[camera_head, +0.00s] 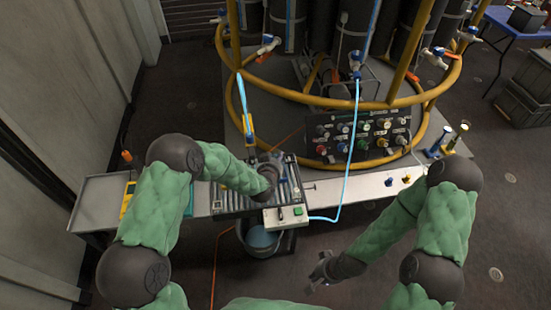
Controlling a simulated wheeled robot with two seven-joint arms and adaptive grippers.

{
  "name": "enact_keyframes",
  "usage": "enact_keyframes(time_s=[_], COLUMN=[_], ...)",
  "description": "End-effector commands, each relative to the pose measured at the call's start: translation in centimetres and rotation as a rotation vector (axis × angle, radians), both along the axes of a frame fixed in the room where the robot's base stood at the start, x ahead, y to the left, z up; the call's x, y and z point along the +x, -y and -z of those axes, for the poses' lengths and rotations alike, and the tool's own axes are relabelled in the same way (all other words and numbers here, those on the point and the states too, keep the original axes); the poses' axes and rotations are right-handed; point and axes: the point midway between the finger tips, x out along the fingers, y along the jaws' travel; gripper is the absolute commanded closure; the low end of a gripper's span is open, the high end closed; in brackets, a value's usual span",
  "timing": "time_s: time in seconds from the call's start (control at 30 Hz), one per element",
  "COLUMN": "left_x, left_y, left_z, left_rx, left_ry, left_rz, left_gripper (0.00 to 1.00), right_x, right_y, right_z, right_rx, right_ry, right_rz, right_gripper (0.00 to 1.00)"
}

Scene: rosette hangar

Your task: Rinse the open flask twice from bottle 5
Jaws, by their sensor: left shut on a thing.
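Several tall dark bottles with taps (268,45) stand on the round yellow frame at the back; their numbers are too small to read, so I cannot tell which is bottle 5. My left gripper (268,172) is low over the slotted metal rack on the bench, mostly hidden by my dark wrist. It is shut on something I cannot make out. The open flask cannot be told apart there. My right gripper (321,271) is open and empty in front of the bench, above the floor.
A bucket (260,240) with blue liquid is below. A panel of coloured knobs (362,137) stands behind the bench.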

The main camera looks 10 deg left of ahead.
Motion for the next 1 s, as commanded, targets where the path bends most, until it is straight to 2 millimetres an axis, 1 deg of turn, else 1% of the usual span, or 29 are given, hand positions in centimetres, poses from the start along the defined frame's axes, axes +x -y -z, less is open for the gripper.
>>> enact_keyframes(time_s=[0.03,0.07,0.33,0.7,1.0], left_x=[0.03,0.03,0.04,-0.15,-0.14], left_y=[-0.02,-0.02,-0.01,-0.18,-0.18], left_z=[0.72,0.99,0.65,1.37,1.34], left_rx=[0.0,0.0,0.0,0.019,0.02], left_ry=[0.001,0.0,0.002,-0.005,-0.005], left_rz=[0.0,0.0,-0.001,-0.001,-0.001], left_gripper=[1.0,1.0,1.0,1.0,1.0], right_x=[0.0,0.0,0.02,0.01,0.02], right_y=[0.0,0.0,0.0,0.0,0.0], right_z=[0.59,0.78,0.48,0.68,0.67], right_rx=[0.0,0.0,0.0,0.0,0.0], right_ry=[0.0,0.0,0.0,0.0,0.0], right_rz=[0.0,0.0,0.0,0.0,0.0], right_gripper=[1.0,1.0,1.0,1.0,1.0])
